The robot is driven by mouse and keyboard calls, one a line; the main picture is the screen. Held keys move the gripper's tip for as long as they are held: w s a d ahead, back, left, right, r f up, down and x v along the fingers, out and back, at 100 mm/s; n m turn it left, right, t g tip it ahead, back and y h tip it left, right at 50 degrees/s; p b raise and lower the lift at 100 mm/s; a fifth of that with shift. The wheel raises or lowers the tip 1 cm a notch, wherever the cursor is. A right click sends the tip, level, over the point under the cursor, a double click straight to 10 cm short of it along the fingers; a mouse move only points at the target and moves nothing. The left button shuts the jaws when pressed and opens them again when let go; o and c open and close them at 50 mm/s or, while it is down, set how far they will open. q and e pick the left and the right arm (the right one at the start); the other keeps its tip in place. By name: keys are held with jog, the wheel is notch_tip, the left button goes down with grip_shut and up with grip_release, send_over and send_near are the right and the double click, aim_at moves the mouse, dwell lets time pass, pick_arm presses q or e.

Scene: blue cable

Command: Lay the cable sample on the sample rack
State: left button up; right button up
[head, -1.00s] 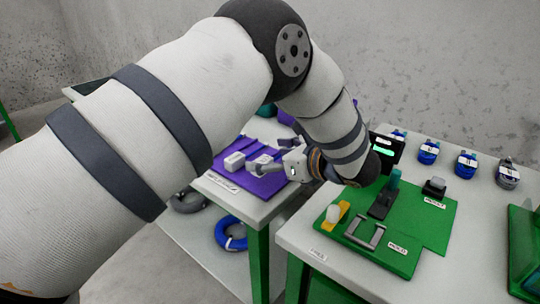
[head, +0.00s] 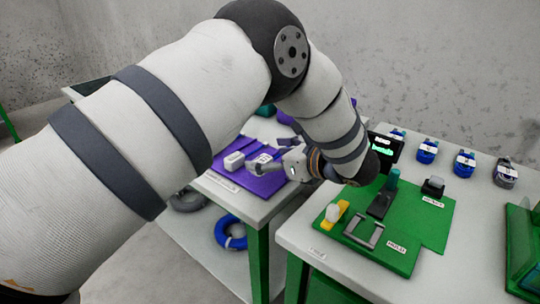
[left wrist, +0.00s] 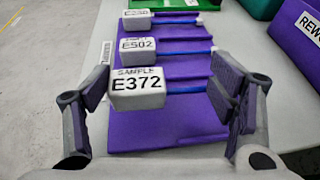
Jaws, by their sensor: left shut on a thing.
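The purple sample rack (head: 254,187) lies on the left table in the head view. In the left wrist view the purple rack (left wrist: 165,138) has stepped ridges. A cable sample with a white block labelled E372 (left wrist: 138,90) and a short blue cable (left wrist: 186,87) is between my left gripper's fingers (left wrist: 168,92). Left gripper (head: 284,163) is shut on this sample lengthwise, over the rack's near part. I cannot tell whether the sample touches the rack. Sample E502 (left wrist: 138,48) and another sample (left wrist: 138,19) lie behind it. My right gripper is not in view.
On the right table stand a green fixture board (head: 425,225), a small black display (head: 384,146) and several blue cable coils (head: 465,163). A blue coil (head: 229,232) lies on the shelf below the left table. A "REWO…" labelled bin (left wrist: 300,22) stands beside the rack.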

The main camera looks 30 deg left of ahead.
pick_arm(q)
jog(key=shift+f+b, duration=0.35)
jog(key=shift+f, duration=1.15)
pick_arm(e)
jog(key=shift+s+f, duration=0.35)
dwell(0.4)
pick_arm(q)
jog(key=o, duration=1.2)
jog(key=shift+o, duration=0.2)
jog(key=shift+r+p, duration=1.5)
jog(key=shift+r, duration=2.55)
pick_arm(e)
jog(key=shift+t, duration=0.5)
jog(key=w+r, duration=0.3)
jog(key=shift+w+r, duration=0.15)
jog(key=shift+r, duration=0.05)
pick_arm(q)
jog(key=shift+f, duration=0.1)
